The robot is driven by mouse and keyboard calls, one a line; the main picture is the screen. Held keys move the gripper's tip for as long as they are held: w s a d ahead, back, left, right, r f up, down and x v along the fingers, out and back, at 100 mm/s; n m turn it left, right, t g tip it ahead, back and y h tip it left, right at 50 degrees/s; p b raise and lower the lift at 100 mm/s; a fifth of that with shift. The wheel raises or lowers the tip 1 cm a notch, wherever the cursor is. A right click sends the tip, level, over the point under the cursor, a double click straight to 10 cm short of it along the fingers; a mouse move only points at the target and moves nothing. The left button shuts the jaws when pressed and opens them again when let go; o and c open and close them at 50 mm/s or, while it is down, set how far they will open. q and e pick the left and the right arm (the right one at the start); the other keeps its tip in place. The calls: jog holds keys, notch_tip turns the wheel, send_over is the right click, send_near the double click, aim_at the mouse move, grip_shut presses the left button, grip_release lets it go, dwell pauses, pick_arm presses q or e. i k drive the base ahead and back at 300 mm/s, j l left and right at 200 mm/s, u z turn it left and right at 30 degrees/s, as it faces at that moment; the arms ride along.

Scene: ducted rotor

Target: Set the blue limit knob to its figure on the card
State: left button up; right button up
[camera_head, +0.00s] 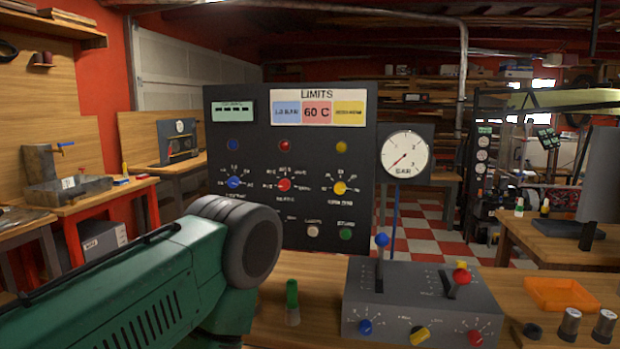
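The blue limit knob (234,183) is on the left of the upright black panel (230,215), with a small printed scale around it. Its pointer is too small to read surely. The card (318,94) headed LIMITS is at the panel's top, with blue, red and yellow fields. The blue field (287,112) has a figure too blurred to read surely; the red one reads 60 C. A red knob (284,184) and a yellow knob (339,188) sit to the right of the blue one. Neither gripper shows, and nothing is seen touching the blue knob.
A grey console (400,312) with levers and another blue knob (365,327) stands in front of the panel, right. A dial gauge (404,154) is above it. A green-topped bottle (292,300) and an orange tray (556,294) are on the bench. A green body fills the lower left.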

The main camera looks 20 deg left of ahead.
aim_at(232, 182)
jog(key=u, duration=1.25)
